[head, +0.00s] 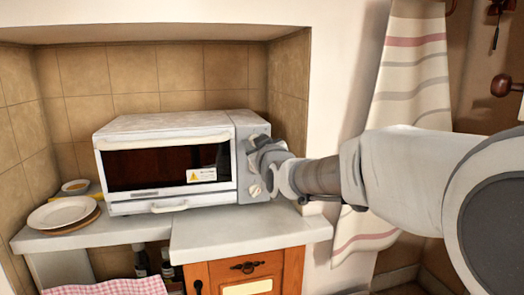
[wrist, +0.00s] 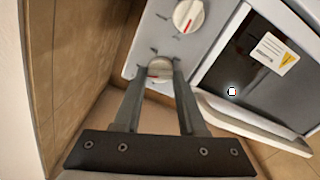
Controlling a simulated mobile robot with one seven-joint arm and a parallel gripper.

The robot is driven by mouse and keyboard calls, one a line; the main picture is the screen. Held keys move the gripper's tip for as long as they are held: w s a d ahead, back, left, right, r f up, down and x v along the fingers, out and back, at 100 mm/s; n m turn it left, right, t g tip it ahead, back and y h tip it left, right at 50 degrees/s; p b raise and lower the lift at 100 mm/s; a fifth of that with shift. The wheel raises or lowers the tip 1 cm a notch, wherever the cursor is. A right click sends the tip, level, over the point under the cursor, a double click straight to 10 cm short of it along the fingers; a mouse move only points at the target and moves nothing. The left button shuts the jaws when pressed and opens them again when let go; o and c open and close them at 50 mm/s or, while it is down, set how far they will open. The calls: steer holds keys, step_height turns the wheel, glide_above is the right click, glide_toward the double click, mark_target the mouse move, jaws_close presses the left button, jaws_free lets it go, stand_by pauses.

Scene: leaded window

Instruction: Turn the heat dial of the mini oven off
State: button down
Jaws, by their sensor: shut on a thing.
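The mini oven (head: 165,124) stands on the counter, white, with a dark glass door and a grey control panel at its right. My gripper (head: 252,145) reaches in from the right to the upper part of this panel. In the wrist view my gripper (wrist: 158,72) is shut with its fingers on both sides of a round pale dial (wrist: 160,67) with a red mark, partly covered by the fingers. A second dial (head: 255,190) sits lower on the panel; it also shows in the wrist view (wrist: 188,15) with a red pointer line. I cannot read which dial is for heat.
The oven stands in a tiled alcove whose right wall (head: 289,85) is close to the panel. Stacked plates (head: 62,213) and a small bowl (head: 75,186) are at the left. A striped cloth (head: 408,80) hangs at the right. The counter's front (head: 250,226) is bare.

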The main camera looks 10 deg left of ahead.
steer(key=n+b, duration=0.3)
steer(key=n, duration=1)
steer(key=shift+a+f+n, duration=0.1)
steer(key=shift+f+n, duration=0.05)
steer(key=shift+n, duration=0.25)
steer(key=shift+c, duration=2.4)
jaws_free()
steer(key=shift+s, duration=0.1)
steer(key=p+v, duration=0.2)
steer(key=v, duration=1.5)
